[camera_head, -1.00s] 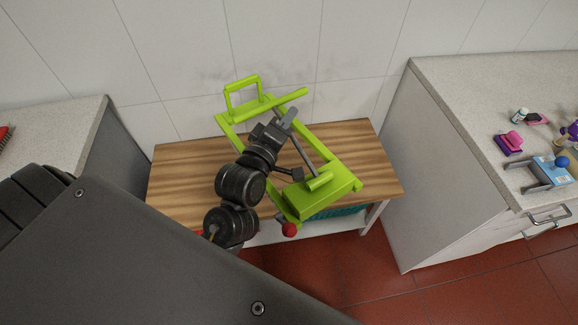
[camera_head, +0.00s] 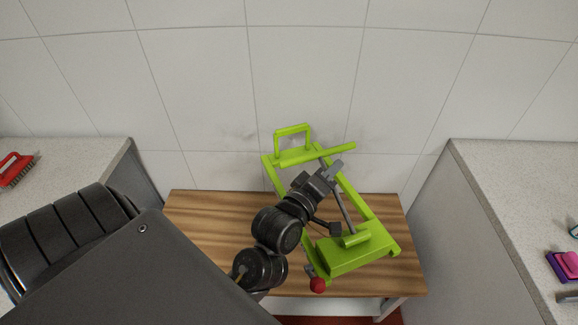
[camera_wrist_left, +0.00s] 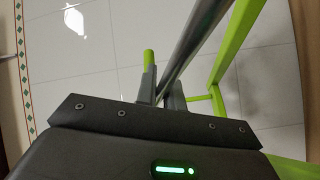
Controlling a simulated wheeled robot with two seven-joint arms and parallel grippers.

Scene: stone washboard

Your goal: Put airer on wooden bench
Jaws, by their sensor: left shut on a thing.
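The airer (camera_head: 372,250) is a bright green frame with a grey bar, a handle loop at its far end and a red knob at its near corner. In the head view it shows over the wooden bench (camera_head: 200,222); I cannot tell whether it touches the bench top. My left gripper (camera_head: 336,172) is shut on the airer, at its grey bar. In the left wrist view the grey bar (camera_wrist_left: 190,50) runs up from between the fingers (camera_wrist_left: 160,92), with green frame parts to the right. My arm hides part of the airer and bench. My right gripper is not in view.
A stone counter (camera_head: 510,190) stands right of the bench, with a pink and purple item (camera_head: 566,264) at its edge. Another counter (camera_head: 75,160) at the left holds a red brush (camera_head: 14,170). A tiled wall (camera_head: 200,90) rises behind the bench.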

